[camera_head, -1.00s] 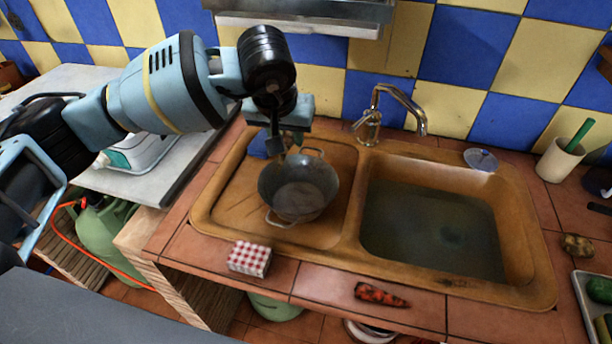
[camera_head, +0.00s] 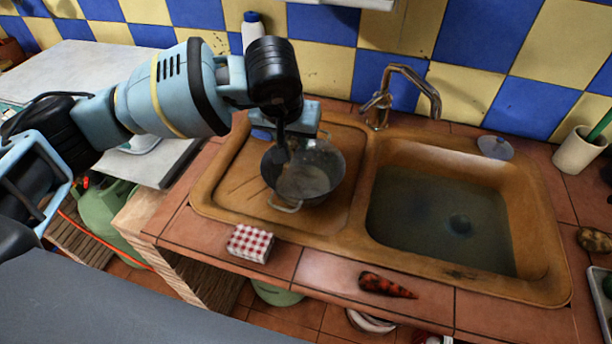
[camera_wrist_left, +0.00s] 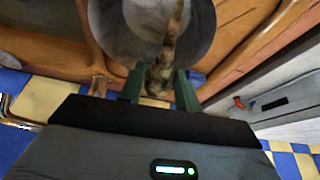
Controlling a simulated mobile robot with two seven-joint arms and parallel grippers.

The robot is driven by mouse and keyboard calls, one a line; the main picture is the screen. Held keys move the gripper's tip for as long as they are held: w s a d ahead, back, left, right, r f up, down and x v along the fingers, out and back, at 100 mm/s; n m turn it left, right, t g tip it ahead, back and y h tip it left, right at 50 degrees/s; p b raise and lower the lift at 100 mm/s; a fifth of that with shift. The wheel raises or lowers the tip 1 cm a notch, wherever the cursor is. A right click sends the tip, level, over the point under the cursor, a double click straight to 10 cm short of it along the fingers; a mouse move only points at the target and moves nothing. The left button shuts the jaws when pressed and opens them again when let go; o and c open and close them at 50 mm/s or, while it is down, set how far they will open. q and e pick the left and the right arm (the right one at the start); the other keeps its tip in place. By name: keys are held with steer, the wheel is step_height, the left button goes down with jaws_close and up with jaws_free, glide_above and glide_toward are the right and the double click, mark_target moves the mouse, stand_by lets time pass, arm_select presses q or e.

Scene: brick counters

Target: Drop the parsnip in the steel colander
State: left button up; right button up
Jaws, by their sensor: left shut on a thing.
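The steel colander (camera_head: 335,180), a round grey bowl with looped handles, stands on the drainboard left of the sink basin. My left gripper (camera_head: 287,150) is over the colander's left back part. In the left wrist view the gripper (camera_wrist_left: 159,84) is shut on a mottled, tapering parsnip (camera_wrist_left: 165,68). Its thin end points away over the colander (camera_wrist_left: 122,30), which also shows there. In the head view the parsnip is hidden or too dark to make out. My right gripper is not in view.
The faucet (camera_head: 400,85) stands behind the water-filled basin (camera_head: 430,215). A red checked box (camera_head: 250,243) and an orange-black carrot-like thing (camera_head: 385,285) lie on the front tiles. A white cup (camera_head: 578,150) stands at right. A white bottle (camera_head: 252,30) is behind my arm.

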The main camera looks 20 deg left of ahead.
arm_select(q)
steer(key=o, duration=1.1)
steer(key=shift+c, duration=0.2)
steer(key=shift+s+r, duration=0.15)
steer(key=shift+r, duration=0.35)
steer(key=v, duration=0.6)
steer(key=shift+s+r, duration=0.25)
